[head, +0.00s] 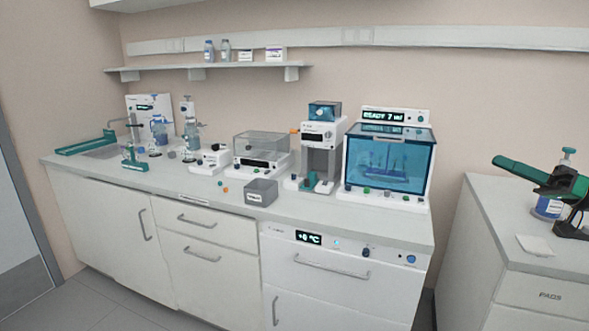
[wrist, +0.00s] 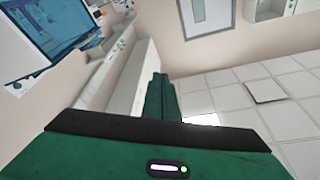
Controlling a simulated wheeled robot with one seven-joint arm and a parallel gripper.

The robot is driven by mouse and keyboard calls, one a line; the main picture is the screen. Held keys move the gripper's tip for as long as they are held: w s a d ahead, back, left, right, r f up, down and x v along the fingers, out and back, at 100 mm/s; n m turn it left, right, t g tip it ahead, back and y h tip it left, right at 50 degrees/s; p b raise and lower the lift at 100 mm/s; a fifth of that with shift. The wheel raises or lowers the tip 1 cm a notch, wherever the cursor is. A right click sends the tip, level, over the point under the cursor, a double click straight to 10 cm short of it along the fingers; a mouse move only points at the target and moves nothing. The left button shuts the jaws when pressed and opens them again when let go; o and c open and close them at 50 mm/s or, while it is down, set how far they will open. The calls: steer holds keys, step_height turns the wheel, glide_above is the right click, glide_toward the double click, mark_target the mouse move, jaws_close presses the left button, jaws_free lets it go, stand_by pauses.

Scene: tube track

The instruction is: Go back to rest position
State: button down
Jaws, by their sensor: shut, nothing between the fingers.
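My gripper (head: 500,161) shows at the right edge of the head view. Its green fingers point left, above the right-hand counter, and its black body is partly cut off by the frame. In the wrist view my gripper (wrist: 160,77) has its two green fingers together, with nothing between them. Its green housing with a small lit indicator fills the bottom of that view. The fingers appear clear of any surface.
A blue-labelled bottle (head: 549,205) stands on the right counter (head: 483,203), behind my gripper, near a pale pad (head: 535,245). The long counter (head: 340,217) holds a blue-windowed machine (head: 388,163), a grey bin (head: 261,193) and other devices. A gap separates the counters.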

steer(key=w+a+f+m+g+h, duration=0.1)
steer(key=w+a+f+g+h, duration=0.15)
steer(key=a+f, duration=0.45)
steer(key=w+a+f+m+g+h, duration=0.1)
steer(key=w+a+f+g, duration=0.25)
steer(key=a+f, duration=0.4)
steer(key=s+a+f+m+g+h, duration=0.2)
steer(key=s+a+f+g+h, duration=0.3)
steer(key=f, duration=0.5)
steer(key=s+d+r+m+h, duration=0.1)
steer(key=s+m+h, duration=0.1)
steer(key=s, duration=0.8)
steer(key=s+d+r+m+h, duration=0.1)
steer(key=s+m+h, duration=0.2)
steer(key=s, duration=0.7)
steer(key=s+d+r+m+g+h, duration=0.1)
steer(key=s+d+m+h, duration=0.1)
steer(key=s, duration=0.8)
steer(key=shift+s+r+m+h, duration=0.2)
steer(key=shift+m+h, duration=0.3)
steer(key=shift+h, duration=0.25)
steer(key=shift+w, duration=0.1)
